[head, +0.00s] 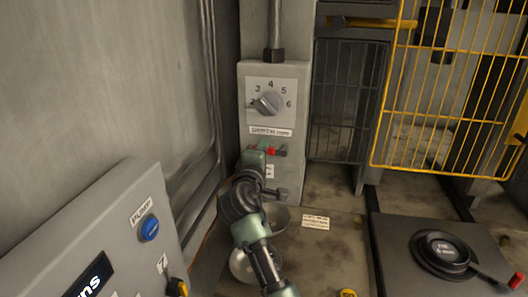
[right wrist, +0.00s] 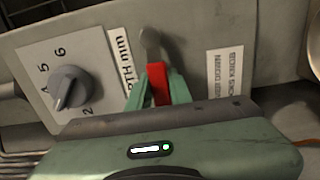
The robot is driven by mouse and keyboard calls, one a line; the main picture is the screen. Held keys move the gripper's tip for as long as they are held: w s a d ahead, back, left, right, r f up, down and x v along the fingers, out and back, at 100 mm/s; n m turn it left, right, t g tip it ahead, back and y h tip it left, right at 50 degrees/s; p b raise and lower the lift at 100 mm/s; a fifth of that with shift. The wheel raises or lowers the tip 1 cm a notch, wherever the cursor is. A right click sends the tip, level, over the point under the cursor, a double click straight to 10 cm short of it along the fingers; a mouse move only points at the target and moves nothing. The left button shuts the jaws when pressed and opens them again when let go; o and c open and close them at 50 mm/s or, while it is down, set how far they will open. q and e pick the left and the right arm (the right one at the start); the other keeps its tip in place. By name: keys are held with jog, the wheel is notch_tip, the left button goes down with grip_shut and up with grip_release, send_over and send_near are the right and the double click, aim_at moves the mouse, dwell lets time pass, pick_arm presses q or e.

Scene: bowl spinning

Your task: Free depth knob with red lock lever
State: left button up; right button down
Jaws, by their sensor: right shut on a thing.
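The grey depth knob (head: 268,102) sits on a numbered white dial plate on the grey post. Its ridge seems to point toward the 2. It also shows at the left of the right wrist view (right wrist: 68,88). The red lock lever (right wrist: 157,84) is below the depth label. My right gripper (head: 268,151) is at the lever, and its green fingers are shut on the red part, one on each side. In the head view only a little red shows past the gripper. My left gripper is not in view.
A grey control panel (head: 105,245) with a blue button stands at the lower left. Metal bowls (head: 276,218) lie below my right arm. A yellow mesh guard (head: 450,90) is at the right, above a dark box (head: 400,240). Conduits run down the left wall.

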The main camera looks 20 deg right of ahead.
jog(key=c, duration=1.3)
grip_release()
